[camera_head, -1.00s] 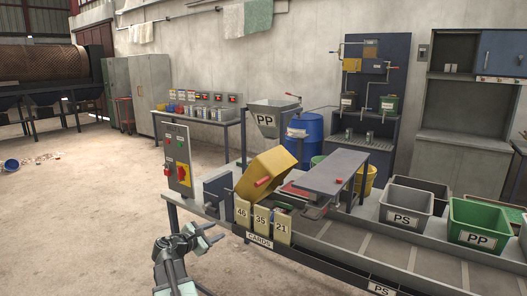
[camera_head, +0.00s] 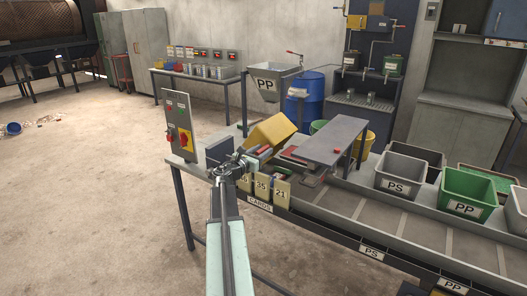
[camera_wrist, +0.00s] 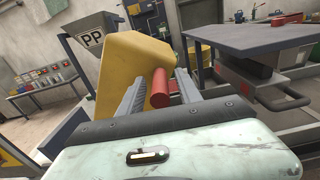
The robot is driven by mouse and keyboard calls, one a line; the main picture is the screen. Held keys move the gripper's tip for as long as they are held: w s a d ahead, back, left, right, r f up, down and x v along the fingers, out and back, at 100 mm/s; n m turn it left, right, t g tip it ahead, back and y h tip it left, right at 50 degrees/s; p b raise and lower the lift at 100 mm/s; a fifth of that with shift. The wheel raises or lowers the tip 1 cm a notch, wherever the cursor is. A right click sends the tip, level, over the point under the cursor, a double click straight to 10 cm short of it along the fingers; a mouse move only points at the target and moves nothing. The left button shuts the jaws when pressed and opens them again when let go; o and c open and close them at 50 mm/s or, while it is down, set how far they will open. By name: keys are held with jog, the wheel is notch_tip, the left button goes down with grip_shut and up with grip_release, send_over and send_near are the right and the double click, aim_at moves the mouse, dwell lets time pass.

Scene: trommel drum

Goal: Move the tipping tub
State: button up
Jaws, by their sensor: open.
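The yellow tipping tub (camera_head: 274,132) sits tilted at the left end of the sorting bench, and it also shows in the wrist view (camera_wrist: 128,62). Its red handle (camera_wrist: 160,88) stands out towards me between my two fingers. My gripper (camera_head: 250,157) is at the tub's near side with its fingers open around the handle. In the wrist view my gripper (camera_wrist: 160,90) shows a finger on each side of the handle, with a gap at least on the left. In the head view my gripper hides the handle and part of the tub.
A grey raised plate (camera_head: 326,139) is right of the tub. A control box (camera_head: 179,125) with a yellow-red switch stands left. A PP hopper (camera_head: 270,77) is behind.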

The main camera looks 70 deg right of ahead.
jog(key=shift+s+d, duration=0.1)
jog(key=shift+d, duration=0.2)
grip_shut()
dwell(1.2)
